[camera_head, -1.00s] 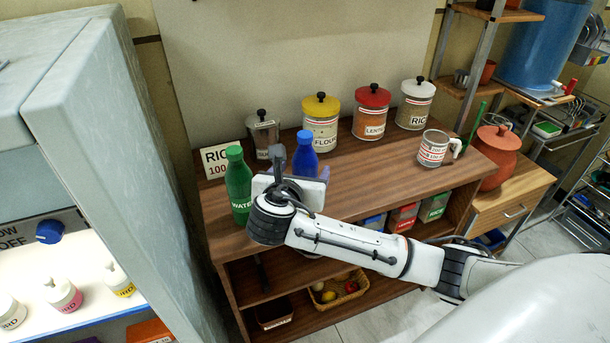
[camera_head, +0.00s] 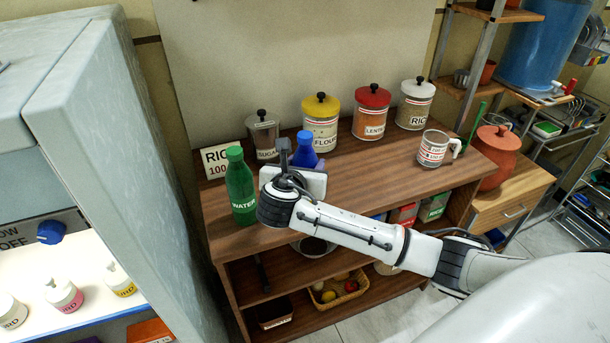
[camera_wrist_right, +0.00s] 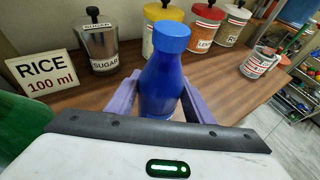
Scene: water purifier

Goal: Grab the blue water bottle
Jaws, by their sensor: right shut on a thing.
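The blue water bottle (camera_head: 304,149) stands upright on the wooden shelf top, its lower part hidden behind my right wrist in the head view. In the right wrist view the bottle (camera_wrist_right: 162,75) is between the two purple fingers of my right gripper (camera_wrist_right: 160,97). The fingers press on its sides, so the gripper is shut on it. My right gripper also shows in the head view (camera_head: 303,163), mostly hidden by the wrist. My left gripper is not in view.
A green water bottle (camera_head: 240,188) stands close left of my right wrist. Behind are a rice card (camera_head: 216,160), a sugar jar (camera_head: 263,133) and a flour jar (camera_head: 321,122). A measuring cup (camera_head: 433,149) stands to the right. The shelf top between is clear.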

